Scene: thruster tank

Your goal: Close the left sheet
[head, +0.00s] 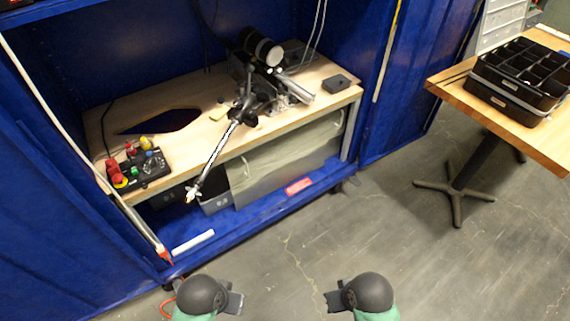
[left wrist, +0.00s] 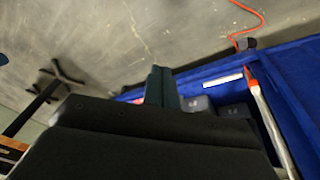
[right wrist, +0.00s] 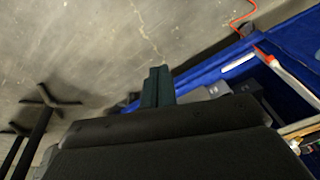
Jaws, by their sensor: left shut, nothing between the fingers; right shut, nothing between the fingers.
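The left sheet (head: 62,225) is a blue panel along the left side of the tank opening in the head view. A long white bar with a red tip (head: 140,222) runs down its inner edge, and the bar also shows in the left wrist view (left wrist: 268,120) and the right wrist view (right wrist: 290,75). The opening stands uncovered. My left gripper (head: 236,303) is shut and empty over the floor, to the right of the red tip and apart from it. My right gripper (head: 332,301) is shut and empty over the floor, farther right.
A wooden bench (head: 215,130) inside the opening carries a control box (head: 140,170) and a jointed arm device (head: 262,50). A blue right panel (head: 400,90) borders the opening. A table (head: 510,120) with black trays (head: 515,95) stands at right. The floor between is clear.

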